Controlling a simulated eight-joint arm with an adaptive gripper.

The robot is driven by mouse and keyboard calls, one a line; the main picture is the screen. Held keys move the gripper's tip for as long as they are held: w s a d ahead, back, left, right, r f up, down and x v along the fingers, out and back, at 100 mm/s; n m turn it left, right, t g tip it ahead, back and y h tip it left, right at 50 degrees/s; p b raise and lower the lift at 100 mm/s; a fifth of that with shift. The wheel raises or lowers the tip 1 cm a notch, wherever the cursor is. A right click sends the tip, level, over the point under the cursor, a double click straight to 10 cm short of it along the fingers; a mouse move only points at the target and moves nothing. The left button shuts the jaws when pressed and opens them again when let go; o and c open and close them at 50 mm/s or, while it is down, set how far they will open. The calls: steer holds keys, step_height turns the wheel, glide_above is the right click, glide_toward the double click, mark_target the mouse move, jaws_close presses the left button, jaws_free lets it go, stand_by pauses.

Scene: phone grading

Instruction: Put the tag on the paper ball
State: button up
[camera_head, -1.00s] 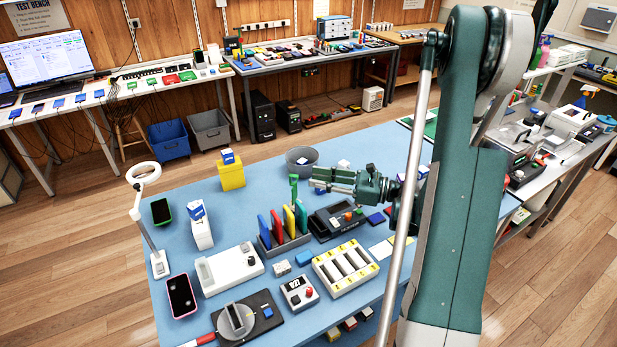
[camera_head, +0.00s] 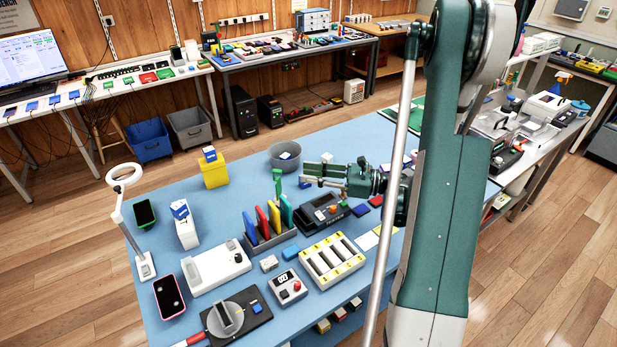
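My gripper (camera_head: 304,174) reaches left above the back of the blue table, with its fingers apart and nothing seen between them. A small white lump (camera_head: 327,157) shows just behind the fingers; it may be the paper ball, but it is too small to tell. I cannot make out which thing is the tag; small blue and red flat pieces (camera_head: 361,210) lie right of the black device, below my wrist.
A rack (camera_head: 267,243) with upright coloured pieces and a black device (camera_head: 324,215) stand below my gripper. A yellow box (camera_head: 214,174) stands left of the bin. A white battery tray (camera_head: 333,262) and a lamp (camera_head: 128,205) are also on the table. My arm hides the table's right part.

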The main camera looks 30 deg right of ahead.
steer(key=s+a+r+n+g+h, duration=0.1)
steer(key=a+r+n+g+h, duration=0.15)
steer(key=a+n, duration=0.45)
steer(key=s+a+r+n+g+h, duration=0.1)
steer(key=a+r+n+g+h, duration=0.2)
steer(key=a, duration=0.9)
steer(key=s+a+r+n+h, duration=0.2)
steer(key=s+n, duration=0.3)
steer(key=s, duration=0.2)
steer(key=s+a+r+n+h, duration=0.2)
steer(key=s+n+h, duration=0.1)
steer(key=s+n, duration=0.3)
steer(key=s+a+r+n+h, duration=0.2)
steer(key=s+n, duration=0.3)
steer(key=s, duration=0.4)
steer(key=shift+n, duration=0.4)
